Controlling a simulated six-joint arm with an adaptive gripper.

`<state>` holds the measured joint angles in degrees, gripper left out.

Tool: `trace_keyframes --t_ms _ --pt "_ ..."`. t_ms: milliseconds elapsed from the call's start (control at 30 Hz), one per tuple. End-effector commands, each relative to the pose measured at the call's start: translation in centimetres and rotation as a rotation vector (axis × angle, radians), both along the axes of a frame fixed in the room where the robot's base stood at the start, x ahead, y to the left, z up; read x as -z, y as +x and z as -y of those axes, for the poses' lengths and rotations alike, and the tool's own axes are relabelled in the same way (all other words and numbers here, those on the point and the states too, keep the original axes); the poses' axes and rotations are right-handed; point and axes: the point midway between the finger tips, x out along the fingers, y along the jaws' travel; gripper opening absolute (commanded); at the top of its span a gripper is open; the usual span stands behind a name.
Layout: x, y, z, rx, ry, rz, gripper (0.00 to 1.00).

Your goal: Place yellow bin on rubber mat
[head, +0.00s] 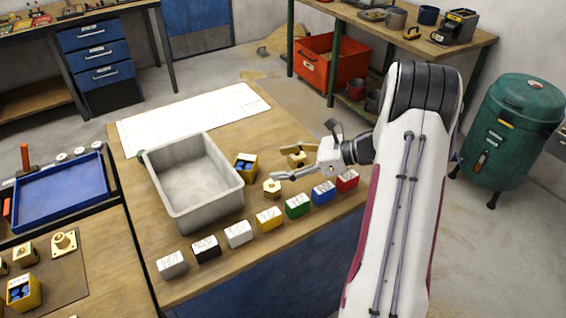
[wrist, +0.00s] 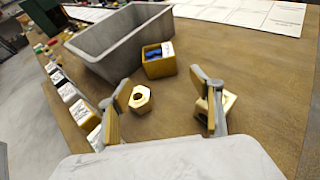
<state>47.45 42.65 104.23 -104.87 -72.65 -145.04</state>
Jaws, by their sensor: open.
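A small yellow bin (head: 245,170) with blue pieces and a white label stands on the wooden table, just right of the grey bin. It also shows in the wrist view (wrist: 160,68), upright and beyond my fingertips. My gripper (head: 281,162) is open and empty, to the right of the yellow bin and apart from it. Its two fingers are spread wide in the wrist view (wrist: 161,87). A brownish mat (head: 72,292), apparently the rubber mat, lies on the left bench. Another yellow bin (head: 24,294) with blue contents is at the mat's left side.
A brass hex nut (head: 271,189) and a brass block (head: 297,159) lie near my fingers. A large grey bin (head: 160,195) and a row of several coloured labelled blocks (head: 268,219) flank the yellow bin. A blue tray (head: 62,211) and brass flange (head: 64,243) are at left.

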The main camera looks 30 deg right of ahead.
Motion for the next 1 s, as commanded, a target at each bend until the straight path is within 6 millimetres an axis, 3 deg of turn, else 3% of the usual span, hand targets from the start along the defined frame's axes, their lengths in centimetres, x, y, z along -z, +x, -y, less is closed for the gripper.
trace_keyframes --t_ms 333,533,667,1000 --pt "-0.1 0.1 0.0 0.005 -0.001 -0.002 0.65" --pt "-1.3 1.4 0.0 0.072 0.004 -0.031 0.65" --pt "-3.0 3.1 0.2 0.175 0.018 -0.068 0.65" --pt "-9.7 7.1 0.7 0.571 0.165 -0.176 0.65"
